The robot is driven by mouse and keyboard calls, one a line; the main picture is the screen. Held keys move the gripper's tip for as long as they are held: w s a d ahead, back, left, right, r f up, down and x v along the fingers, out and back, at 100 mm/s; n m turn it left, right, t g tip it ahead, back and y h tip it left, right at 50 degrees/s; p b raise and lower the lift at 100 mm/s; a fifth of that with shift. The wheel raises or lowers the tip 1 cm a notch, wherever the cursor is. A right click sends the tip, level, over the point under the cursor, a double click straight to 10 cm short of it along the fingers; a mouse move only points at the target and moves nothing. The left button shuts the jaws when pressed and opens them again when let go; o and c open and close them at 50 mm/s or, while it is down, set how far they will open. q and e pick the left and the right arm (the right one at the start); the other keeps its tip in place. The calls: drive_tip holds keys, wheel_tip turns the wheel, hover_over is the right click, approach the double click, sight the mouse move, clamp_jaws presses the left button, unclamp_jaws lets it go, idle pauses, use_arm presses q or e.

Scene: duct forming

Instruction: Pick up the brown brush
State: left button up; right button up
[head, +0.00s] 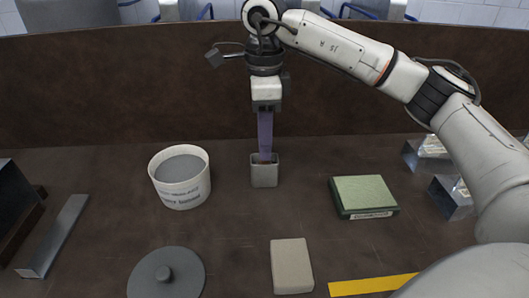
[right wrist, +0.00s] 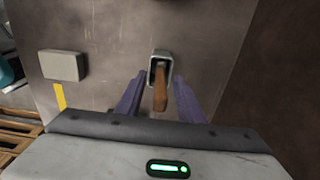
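The brown brush (right wrist: 160,92) stands in a small grey square holder (head: 264,175), its handle rising toward the wrist camera; the holder also shows in the right wrist view (right wrist: 160,56). In the head view the brush is almost wholly hidden by my right gripper (head: 265,150), which points straight down over the holder. In the right wrist view my right gripper's purple fingers (right wrist: 160,78) are apart, one on each side of the handle, with gaps visible. Its bristles are hidden. My left gripper is in neither view.
A white tub (head: 180,189) with grey contents stands left of the holder, and a green pad (head: 363,194) lies to the right. A beige block (head: 291,266), a grey round lid (head: 166,274) and a yellow strip (head: 372,284) lie nearer. A brown wall (head: 120,90) rises behind.

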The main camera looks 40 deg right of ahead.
drive_tip(key=shift+c, duration=0.4)
clamp_jaws()
